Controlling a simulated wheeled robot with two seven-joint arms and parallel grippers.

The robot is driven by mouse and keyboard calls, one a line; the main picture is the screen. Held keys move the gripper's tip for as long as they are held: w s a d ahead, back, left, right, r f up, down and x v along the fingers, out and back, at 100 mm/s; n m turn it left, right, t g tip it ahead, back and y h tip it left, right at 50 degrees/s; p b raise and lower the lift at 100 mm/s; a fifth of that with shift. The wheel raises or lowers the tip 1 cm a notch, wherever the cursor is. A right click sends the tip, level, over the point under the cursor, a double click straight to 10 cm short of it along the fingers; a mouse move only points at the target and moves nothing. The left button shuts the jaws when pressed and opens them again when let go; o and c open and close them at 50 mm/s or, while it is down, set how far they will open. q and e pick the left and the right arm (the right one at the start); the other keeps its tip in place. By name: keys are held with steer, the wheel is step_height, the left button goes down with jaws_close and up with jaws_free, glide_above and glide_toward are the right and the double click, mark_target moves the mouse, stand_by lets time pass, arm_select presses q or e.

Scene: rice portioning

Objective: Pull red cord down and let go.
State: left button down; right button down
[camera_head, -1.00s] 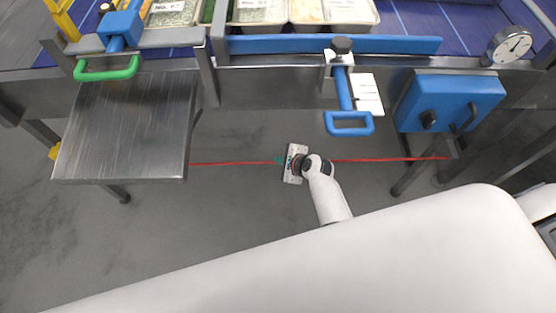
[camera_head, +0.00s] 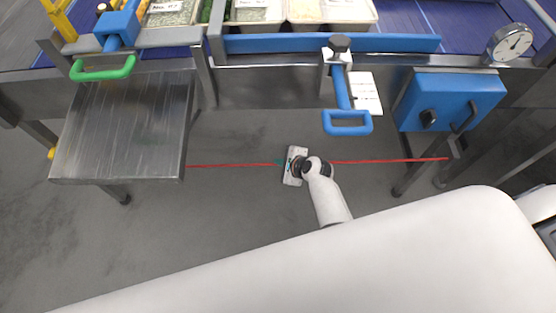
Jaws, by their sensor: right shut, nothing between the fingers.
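The red cord (camera_head: 388,160) runs level below the conveyor, from the steel side table at the left to a leg at the right. My right gripper (camera_head: 284,163) is over the middle of the cord, and its white body hides a short stretch of it. The fingers point away and hardly show; they are shut with nothing between them. From this angle I cannot tell whether the gripper touches the cord. The cord looks straight on both sides. My left gripper is not in view.
A steel side table (camera_head: 120,130) stands at the left. A blue handle (camera_head: 347,122) hangs above the cord, and a blue box (camera_head: 450,102) with a knob is at the right. A green handle (camera_head: 104,70) is at upper left. Grey floor is free below.

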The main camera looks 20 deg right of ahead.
steer(key=shift+s+d+f+b, duration=0.15)
steer(key=shift+f+b, duration=0.35)
steer(key=shift+f, duration=0.4)
steer(key=shift+s+d+f+b, duration=0.15)
steer(key=shift+f+b, duration=0.3)
steer(key=shift+f, duration=0.45)
steer(key=shift+w+r, duration=0.1)
stand_by(0.6)
steer(key=r+p, duration=0.1)
steer(key=p, duration=0.1)
steer(key=a+r+p, duration=0.1)
steer(key=r+p, duration=0.3)
steer(key=shift+w+a+r, duration=0.15)
steer(key=shift+w+r, duration=0.1)
steer(key=shift+w, duration=0.05)
steer(key=shift+r, duration=0.1)
step_height(320, 180, up, 5)
steer(key=p, duration=0.5)
steer(key=shift+p, duration=0.4)
